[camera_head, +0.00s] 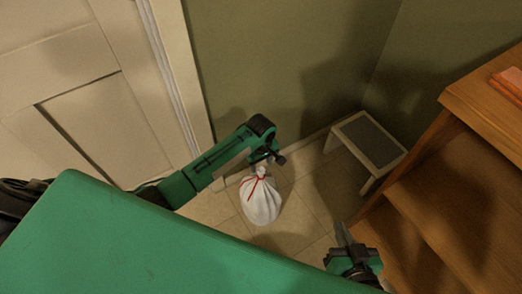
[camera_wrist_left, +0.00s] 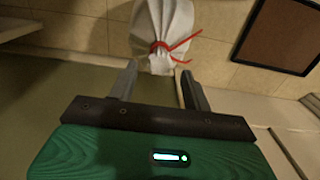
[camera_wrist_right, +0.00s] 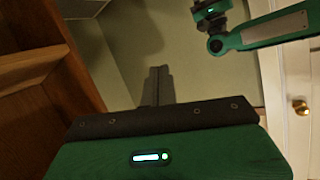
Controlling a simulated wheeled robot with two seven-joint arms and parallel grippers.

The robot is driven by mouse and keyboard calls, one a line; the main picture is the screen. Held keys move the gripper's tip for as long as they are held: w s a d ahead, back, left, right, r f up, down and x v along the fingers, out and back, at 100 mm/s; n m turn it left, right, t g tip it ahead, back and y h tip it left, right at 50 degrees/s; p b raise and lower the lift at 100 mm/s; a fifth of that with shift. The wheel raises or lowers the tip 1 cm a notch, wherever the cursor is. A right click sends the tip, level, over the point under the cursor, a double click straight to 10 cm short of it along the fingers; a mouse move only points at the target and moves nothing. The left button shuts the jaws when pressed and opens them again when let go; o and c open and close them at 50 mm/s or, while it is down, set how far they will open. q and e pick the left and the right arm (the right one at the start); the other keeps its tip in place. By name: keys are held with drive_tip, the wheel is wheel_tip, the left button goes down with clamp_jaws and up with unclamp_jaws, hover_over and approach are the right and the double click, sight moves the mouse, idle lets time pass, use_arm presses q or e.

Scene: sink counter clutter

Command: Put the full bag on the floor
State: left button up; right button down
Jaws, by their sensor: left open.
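The full bag (camera_head: 261,202) is white, with its neck gathered by a red tie, and looks upright on the tiled floor by the wall. In the left wrist view the bag (camera_wrist_left: 163,22) shows just past the fingertips, its tied neck near the gap between them. My left gripper (camera_head: 264,163) is above the bag's neck, open, with the fingers (camera_wrist_left: 161,75) apart on either side of the neck. My right gripper (camera_head: 343,234) is away to the right of the bag, its fingers together and nothing between them in the right wrist view (camera_wrist_right: 158,75).
A small step stool (camera_head: 366,142) with a dark top stands right of the bag. A wooden cabinet with shelves (camera_head: 440,200) is at the right. A white door (camera_head: 70,80) is at the left. Tiled floor (camera_head: 285,243) is free around the bag.

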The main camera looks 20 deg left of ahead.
use_arm(q)
wheel_tip(320, 180, up, 5)
drive_tip(key=shift+r+p, duration=0.2)
drive_tip(key=shift+p, duration=0.5)
drive_tip(key=s+d+r+m+t+h, duration=0.1)
drive_tip(key=s+d+m+t+h, duration=0.1)
drive_tip(key=s+d+m, duration=0.35)
drive_tip(key=s+d+m+t+h, duration=0.2)
drive_tip(key=s+d+t, duration=0.1)
drive_tip(key=s, duration=0.5)
drive_tip(key=s+a+r+m+t, duration=0.2)
drive_tip(key=s+r+m+t, duration=0.2)
drive_tip(key=s+r, duration=0.4)
wheel_tip(320, 180, up, 3)
drive_tip(key=shift+s+r+m+t, duration=0.1)
drive_tip(key=shift+s+m+t, duration=0.3)
drive_tip(key=shift+m, duration=0.45)
use_arm(e)
drive_tip(key=d+g, duration=0.1)
drive_tip(key=d+g+h, duration=0.1)
drive_tip(key=d+h, duration=0.1)
drive_tip(key=shift+s+d+f+g, duration=0.3)
drive_tip(key=shift+d+f+g, duration=0.05)
drive_tip(key=shift+d+g, duration=0.05)
use_arm(q)
drive_tip(key=shift+w+a, duration=0.1)
